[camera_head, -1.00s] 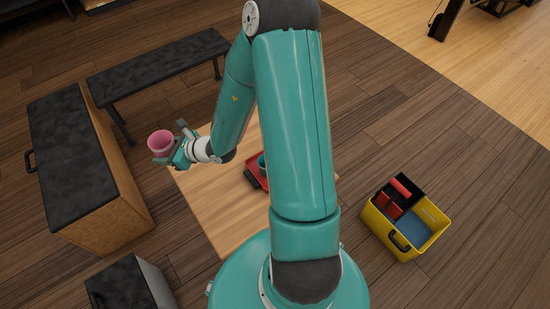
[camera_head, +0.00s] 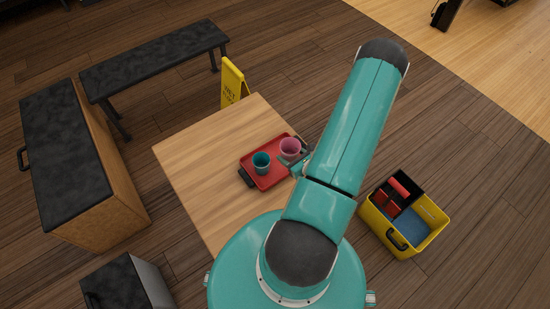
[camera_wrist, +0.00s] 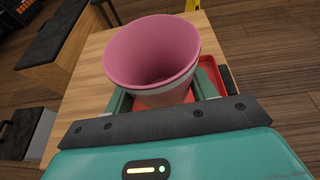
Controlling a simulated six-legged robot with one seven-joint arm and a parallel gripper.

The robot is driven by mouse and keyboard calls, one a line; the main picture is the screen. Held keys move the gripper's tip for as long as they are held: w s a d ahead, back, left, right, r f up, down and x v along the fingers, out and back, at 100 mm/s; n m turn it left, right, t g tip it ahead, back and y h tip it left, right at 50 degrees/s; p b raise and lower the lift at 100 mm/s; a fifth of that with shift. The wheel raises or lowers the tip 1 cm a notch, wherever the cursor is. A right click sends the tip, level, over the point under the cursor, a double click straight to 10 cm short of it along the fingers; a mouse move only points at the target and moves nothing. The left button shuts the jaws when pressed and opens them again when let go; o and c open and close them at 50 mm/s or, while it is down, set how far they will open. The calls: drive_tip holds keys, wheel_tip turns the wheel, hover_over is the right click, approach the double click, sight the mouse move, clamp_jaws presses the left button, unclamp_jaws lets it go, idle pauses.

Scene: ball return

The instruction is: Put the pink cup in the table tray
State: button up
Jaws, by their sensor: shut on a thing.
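The pink cup (camera_head: 291,148) is upright over the right end of the red table tray (camera_head: 268,180) in the head view. My gripper (camera_head: 296,163) is shut on it from the near right side. In the wrist view the pink cup (camera_wrist: 155,55) sits between the fingers, its open mouth facing up, with part of the red tray (camera_wrist: 208,68) behind it. I cannot tell whether the cup's base touches the tray. A teal cup (camera_head: 261,163) stands in the tray's left part, just left of the pink cup.
The tray lies on a light wooden table (camera_head: 190,165). A yellow wet-floor sign (camera_head: 232,82) stands behind the table. A black bench (camera_head: 155,60) and a black-topped cabinet (camera_head: 70,150) are at left. A yellow bin (camera_head: 405,222) is on the floor at right.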

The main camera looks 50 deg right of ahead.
drive_tip(key=s+d+f+m+h, duration=0.1)
drive_tip(key=s+f, duration=0.2)
drive_tip(key=s, duration=0.4)
drive_tip(key=shift+g+h, duration=0.3)
drive_tip(key=w+d+f, duration=0.2)
drive_tip(key=w+f, duration=0.1)
drive_tip(key=w+d+f, duration=0.2)
drive_tip(key=w, duration=0.2)
drive_tip(key=w+d+f, duration=0.2)
drive_tip(key=w+f, duration=0.1)
drive_tip(key=w, duration=0.1)
drive_tip(key=shift+w+d+f, duration=0.15)
drive_tip(key=shift+d+f, duration=0.15)
drive_tip(key=shift+w+d+f, duration=0.25)
drive_tip(key=shift+w+f, duration=0.1)
drive_tip(key=shift+f, duration=0.15)
drive_tip(key=shift+w+d+f, duration=0.1)
drive_tip(key=shift+f, duration=1.55)
drive_tip(key=shift+f, duration=0.2)
drive_tip(key=o, duration=1)
drive_tip(key=shift+r, duration=0.1)
